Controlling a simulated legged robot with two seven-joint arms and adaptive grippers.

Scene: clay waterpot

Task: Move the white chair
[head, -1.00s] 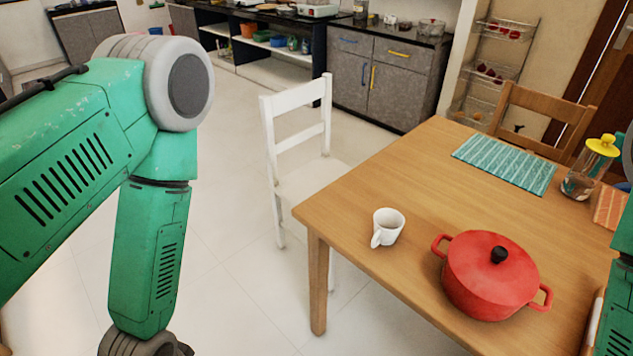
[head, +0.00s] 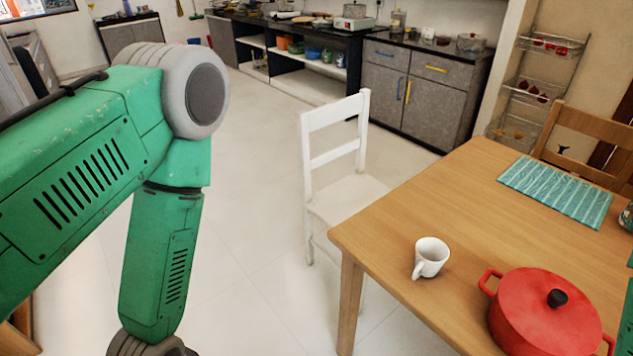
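The white chair (head: 338,190) stands on the floor at the left side of the wooden table, a little right of the middle in the head view. Its slatted back is toward the left, and part of its seat and legs is hidden behind the table corner. My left arm, green with grey joints, fills the left side. Its lower end leaves the bottom edge, so my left gripper is out of view and apart from the chair in the picture. Only a sliver of my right arm shows at the right edge, and its gripper is not visible.
The wooden table (head: 455,220) holds a white mug (head: 431,257), a red pot (head: 545,318) and a teal placemat (head: 556,190). A wooden chair (head: 590,150) stands behind it. Grey cabinets (head: 415,95) and a wire rack (head: 535,80) line the back. Open floor (head: 255,220) lies left of the white chair.

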